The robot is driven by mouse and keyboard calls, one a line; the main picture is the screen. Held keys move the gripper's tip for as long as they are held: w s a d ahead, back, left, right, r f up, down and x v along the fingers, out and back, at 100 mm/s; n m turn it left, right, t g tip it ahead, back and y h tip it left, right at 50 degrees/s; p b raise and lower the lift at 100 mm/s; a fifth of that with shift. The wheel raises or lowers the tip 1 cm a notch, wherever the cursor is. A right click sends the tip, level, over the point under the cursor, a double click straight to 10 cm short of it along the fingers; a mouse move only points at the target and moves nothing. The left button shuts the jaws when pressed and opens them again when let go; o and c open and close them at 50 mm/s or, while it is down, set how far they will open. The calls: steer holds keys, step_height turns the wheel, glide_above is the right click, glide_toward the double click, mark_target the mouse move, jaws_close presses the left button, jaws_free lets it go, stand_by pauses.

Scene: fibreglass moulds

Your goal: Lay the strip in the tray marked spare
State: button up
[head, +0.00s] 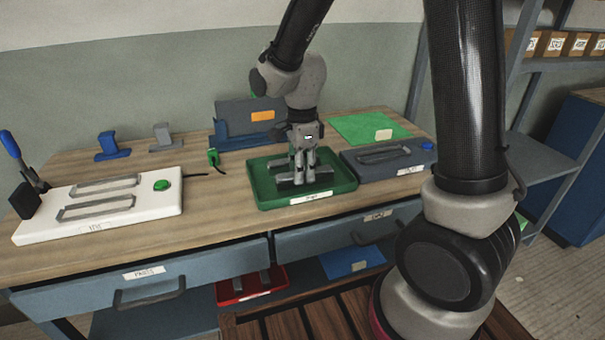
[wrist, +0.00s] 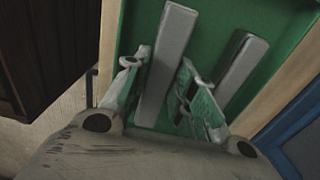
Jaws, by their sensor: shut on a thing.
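The green tray (head: 264,192) sits at the middle of the bench, with a white label on its front edge too small to read surely. My gripper (head: 303,178) points straight down into it. In the wrist view the gripper (wrist: 160,75) has its fingers on either side of a grey strip (wrist: 168,55) and is shut on it. The strip is low, over or on the tray floor; I cannot tell if it touches. A second grey strip (wrist: 240,68) lies in the tray beside the right finger.
A white fixture (head: 150,203) with two grey moulds and a green button stands at left. A blue-grey block (head: 400,157) with a mould sits right of the tray. A green mat (head: 365,127) and a blue holder (head: 232,138) lie behind. A red tray (head: 236,294) is below.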

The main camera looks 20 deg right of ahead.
steer(key=shift+f, duration=0.65)
steer(key=o, duration=1.1)
steer(key=shift+f, duration=0.1)
steer(key=shift+c, duration=0.2)
step_height(320, 180, up, 12)
steer(key=s+d+r+n+t, duration=0.2)
steer(key=s+d+r+n, duration=0.1)
steer(key=s+d+n, duration=0.4)
steer(key=s+d+r+n+t, duration=0.2)
steer(key=s+d+r+n, duration=0.2)
steer(key=s+d+n, duration=0.4)
steer(key=shift+s+d+r+n, duration=0.15)
steer(key=shift+s+d+n, duration=0.1)
steer(key=shift+s+n, duration=1.35)
